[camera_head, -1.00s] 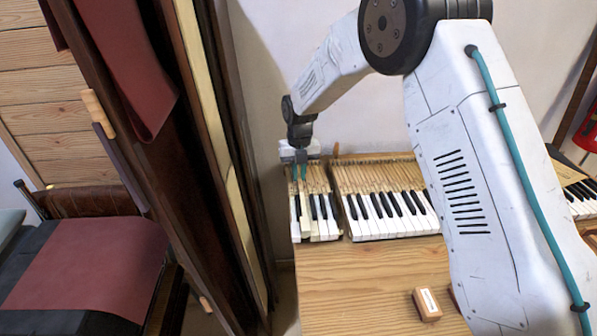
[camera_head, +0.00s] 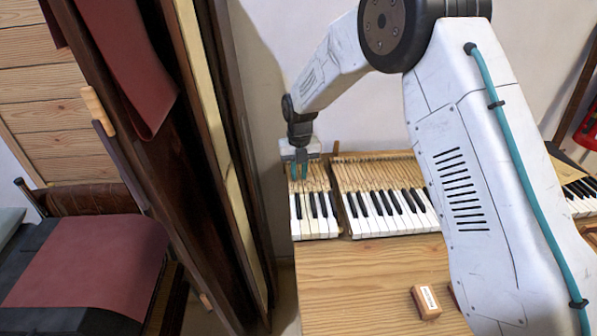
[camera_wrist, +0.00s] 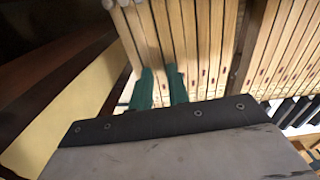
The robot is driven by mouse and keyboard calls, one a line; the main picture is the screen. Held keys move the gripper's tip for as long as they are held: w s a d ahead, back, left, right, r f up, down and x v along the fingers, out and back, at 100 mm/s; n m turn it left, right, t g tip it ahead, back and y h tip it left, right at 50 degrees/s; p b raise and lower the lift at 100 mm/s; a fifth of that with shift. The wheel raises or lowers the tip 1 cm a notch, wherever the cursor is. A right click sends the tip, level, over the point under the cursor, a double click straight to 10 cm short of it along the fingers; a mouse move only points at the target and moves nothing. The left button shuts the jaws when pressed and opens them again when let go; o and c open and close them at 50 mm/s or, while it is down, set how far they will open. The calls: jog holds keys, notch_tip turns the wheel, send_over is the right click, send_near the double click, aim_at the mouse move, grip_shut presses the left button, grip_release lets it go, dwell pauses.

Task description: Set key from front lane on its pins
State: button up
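The key from the front lane cannot be told apart from its neighbours now. White and black keys (camera_head: 316,228) lie in a short left section of the keyboard, their front ends in an even row. My gripper (camera_head: 298,173) hangs over the wooden rear shafts of these keys. In the wrist view, its two green fingertips (camera_wrist: 160,86) stand apart above the pale key shafts (camera_wrist: 190,45), with a narrow gap between them. I see nothing clamped between them. The pins under the keys are hidden.
A longer keyboard section (camera_head: 385,212) sits right of the short one, past a dark divider. A small wooden block with a white label (camera_head: 427,300) lies on the bench (camera_head: 350,285). A dark wooden upright (camera_head: 240,150) stands close on the left.

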jog(key=shift+r, duration=1.05)
jog(key=o, duration=0.6)
jog(key=shift+c, duration=0.2)
jog(key=shift+r, duration=2.5)
